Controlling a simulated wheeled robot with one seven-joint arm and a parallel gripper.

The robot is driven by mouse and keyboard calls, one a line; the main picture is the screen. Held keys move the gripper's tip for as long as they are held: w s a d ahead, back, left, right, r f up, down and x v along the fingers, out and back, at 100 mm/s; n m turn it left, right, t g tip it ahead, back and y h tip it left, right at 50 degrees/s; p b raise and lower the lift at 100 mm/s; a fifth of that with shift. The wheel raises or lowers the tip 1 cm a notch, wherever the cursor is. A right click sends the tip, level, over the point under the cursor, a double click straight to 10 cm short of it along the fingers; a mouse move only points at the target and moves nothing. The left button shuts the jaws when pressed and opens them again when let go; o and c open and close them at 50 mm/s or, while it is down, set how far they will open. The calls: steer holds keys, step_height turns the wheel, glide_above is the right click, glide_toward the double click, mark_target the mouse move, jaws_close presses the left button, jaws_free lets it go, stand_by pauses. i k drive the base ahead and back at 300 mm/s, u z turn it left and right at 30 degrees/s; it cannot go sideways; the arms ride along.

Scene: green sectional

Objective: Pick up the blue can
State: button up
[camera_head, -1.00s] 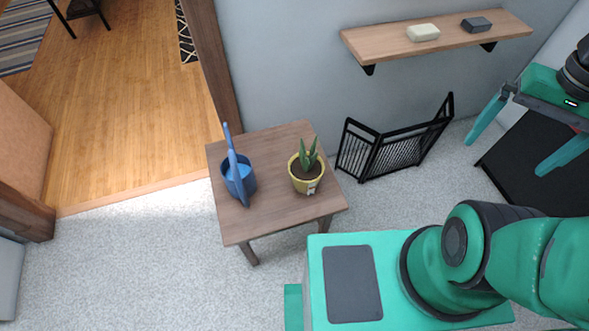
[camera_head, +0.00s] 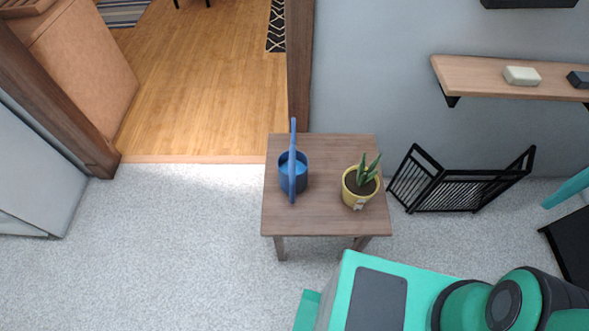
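The blue can (camera_head: 300,172), a watering can with a tall thin blue part rising above and crossing its front, stands upright on the left part of a small wooden side table (camera_head: 322,219). One teal finger of my gripper (camera_head: 567,189) shows at the right edge of the view. No second finger lies against it, and the two fingers stood apart in the earlier frame, so it is open. The rest of my gripper is out of frame. It is far to the right of the can and not touching it.
A yellow pot (camera_head: 360,191) with a green plant stands close right of the can. A black folding screen (camera_head: 462,187) stands right of the table. A wall shelf (camera_head: 470,75) holds small blocks. Carpet (camera_head: 185,250) left of the table is clear.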

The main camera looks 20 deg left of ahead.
mark_target(293, 164)
steer(key=z, duration=0.85)
steer(key=k, duration=1.7)
steer(key=u, duration=1.85)
steer(key=i, duration=1)
